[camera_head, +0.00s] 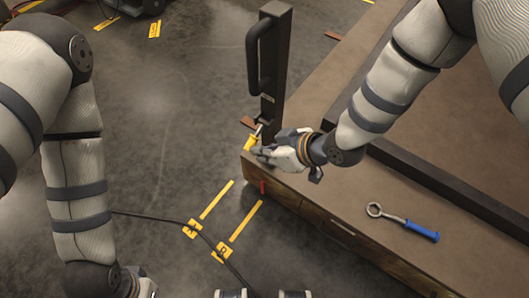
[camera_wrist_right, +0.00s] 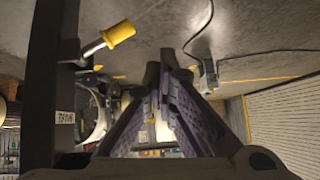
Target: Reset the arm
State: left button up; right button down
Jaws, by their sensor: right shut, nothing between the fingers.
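My right arm reaches in from the upper right in the head view.
A blue-handled ring wrench (camera_head: 405,222) lies on the brown table (camera_head: 290,182), to the right of the right gripper. A dark raised frame (camera_head: 440,182) runs along the table. A black cable (camera_head: 165,217) crosses the floor past yellow markings (camera_head: 216,200). The floor at left centre is clear.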

jog(key=shift+a+f, duration=0.1)
jog(key=s+d+f+m+g+h, duration=0.2)
jog(key=s+d+f+m, duration=0.2)
jog(key=s+d, duration=0.4)
jog(key=s+d+f+m+g+h, duration=0.25)
jog(key=s+d, duration=0.35)
jog(key=s, duration=0.5)
jog(key=s+d+m+g+h, duration=0.1)
jog(key=s+d+m, duration=0.1)
jog(key=s+d, duration=0.2)
jog(key=s+d+r+m+g+h, duration=0.1)
jog(key=s+d, duration=0.3)
jog(key=s, duration=0.5)
jog(key=shift+s+d+r+m+h, duration=0.2)
jog(key=shift+s+m+h, duration=0.05)
jog(key=shift+m+h, duration=0.4)
jog(key=shift+g, duration=0.25)
